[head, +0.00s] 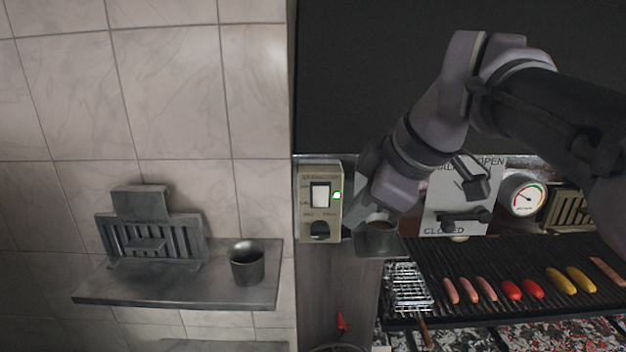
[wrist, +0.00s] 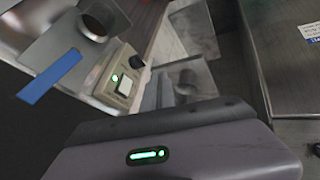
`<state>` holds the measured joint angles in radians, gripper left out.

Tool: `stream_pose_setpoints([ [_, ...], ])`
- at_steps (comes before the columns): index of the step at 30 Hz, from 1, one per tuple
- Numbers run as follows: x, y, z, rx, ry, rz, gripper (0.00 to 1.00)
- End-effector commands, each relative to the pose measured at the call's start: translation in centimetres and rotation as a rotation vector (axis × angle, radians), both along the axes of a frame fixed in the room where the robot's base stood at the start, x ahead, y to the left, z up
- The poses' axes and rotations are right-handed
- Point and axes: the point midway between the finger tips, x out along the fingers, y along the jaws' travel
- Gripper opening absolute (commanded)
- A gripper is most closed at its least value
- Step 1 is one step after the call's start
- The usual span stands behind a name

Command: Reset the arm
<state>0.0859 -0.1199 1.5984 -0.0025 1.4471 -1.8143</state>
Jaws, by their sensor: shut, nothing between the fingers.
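My arm reaches in from the right in the head view and bends down at the wrist. The panel has a white rocker, a lit green lamp and a dark knob below. In the wrist view the panel (wrist: 125,85) also shows with its green lamp lit.
A grey cup (head: 246,263) and a slotted rack (head: 153,235) stand on a wall shelf (head: 170,291) at left. At right, a grill (head: 450,270) over embers holds sausages and vegetables. Behind it are an open/closed lever plate (head: 440,215) and a round gauge (head: 523,197).

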Motion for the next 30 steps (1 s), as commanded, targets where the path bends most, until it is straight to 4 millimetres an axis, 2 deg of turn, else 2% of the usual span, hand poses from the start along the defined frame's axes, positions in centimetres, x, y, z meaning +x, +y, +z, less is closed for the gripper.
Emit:
stream_pose_setpoints([
  [1,-1.2,-0.2,-6.3,0.05,0.051,-0.105,0.0],
  [2,-2.0,-0.4,-9.3,0.094,0.093,-0.196,0.0],
  [3,-3.3,-0.5,-13.5,0.155,0.15,-0.326,0.0],
  [6,-6.5,-0.7,-22.6,0.264,0.242,-0.588,0.0],
  [8,-8.4,-0.7,-27.8,0.306,0.269,-0.706,0.0],
  [9,-9.6,-0.8,-31.3,0.335,0.285,-0.786,0.0],
  [11,-11.5,-0.9,-36.7,0.382,0.307,-0.905,0.0],
  [12,-12.7,-1.0,-40.3,0.414,0.321,-0.982,0.0],
  [15,-15.4,-1.3,-48.5,0.496,0.35,-1.159,0.0],
  [16,-16.1,-1.3,-50.6,0.519,0.356,-1.204,0.0],
  [18,-17.3,-1.5,-54.4,0.565,0.368,-1.293,0.0],
  [21,-18.5,-1.7,-57.6,0.609,0.379,-1.376,0.0],
  [24,-18.9,-1.8,-58.4,0.628,0.383,-1.41,0.0],
  [30,-18.9,-1.8,-58.0,0.63,0.385,-1.415,0.0],
])
